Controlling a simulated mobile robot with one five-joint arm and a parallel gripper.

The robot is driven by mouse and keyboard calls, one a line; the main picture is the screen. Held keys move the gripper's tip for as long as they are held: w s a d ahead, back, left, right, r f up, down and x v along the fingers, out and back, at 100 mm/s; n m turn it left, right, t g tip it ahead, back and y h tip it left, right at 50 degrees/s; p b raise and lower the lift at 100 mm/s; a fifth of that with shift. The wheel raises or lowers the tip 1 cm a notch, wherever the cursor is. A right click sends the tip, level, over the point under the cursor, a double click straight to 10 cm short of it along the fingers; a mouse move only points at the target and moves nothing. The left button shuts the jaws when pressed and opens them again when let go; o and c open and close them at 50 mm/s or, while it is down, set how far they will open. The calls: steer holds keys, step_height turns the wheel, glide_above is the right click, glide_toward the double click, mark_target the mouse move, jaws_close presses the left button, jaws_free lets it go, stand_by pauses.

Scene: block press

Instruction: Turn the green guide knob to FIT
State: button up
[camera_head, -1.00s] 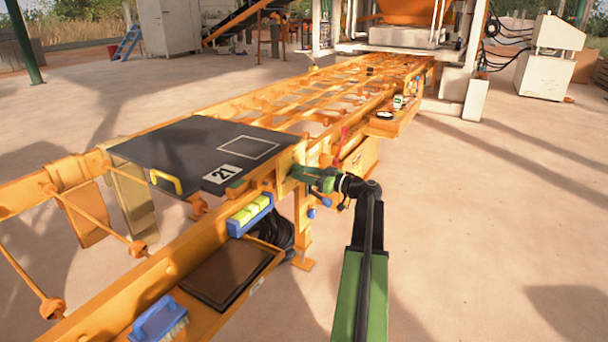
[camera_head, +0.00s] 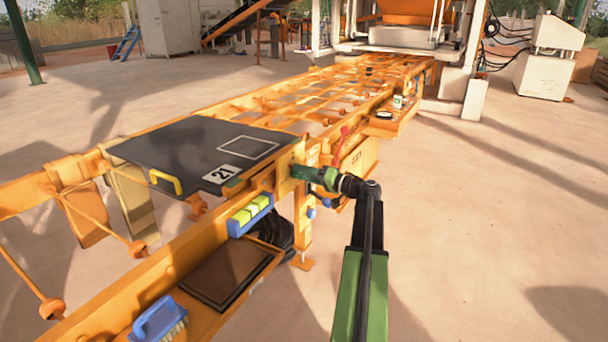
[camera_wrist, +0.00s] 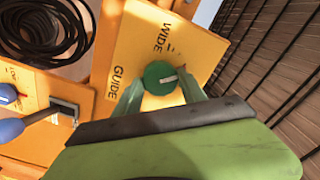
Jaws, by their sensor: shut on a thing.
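The green guide knob (camera_wrist: 158,77) sits on a yellow-orange panel (camera_wrist: 128,50) in the wrist view, with WIDE printed above it and GUIDE to its left. A short pale mark on its face points to the right. I cannot read FIT; that part of the panel may be hidden. My gripper (camera_wrist: 158,88) is shut on the knob, with one green finger on each side. In the head view my gripper (camera_head: 303,173) reaches the side of the orange frame (camera_head: 262,185), and the knob is hidden there.
A blue-handled lever (camera_wrist: 12,128) and a coil of black hose (camera_wrist: 45,30) lie left of the panel in the wrist view. Open floor lies to the right.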

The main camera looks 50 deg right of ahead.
steer(key=m, duration=0.8)
steer(key=shift+m, duration=0.3)
stand_by(0.3)
steer(key=o, duration=1.4)
steer(key=shift+c, duration=0.2)
steer(key=v, duration=1.7)
steer(key=shift+s, duration=0.25)
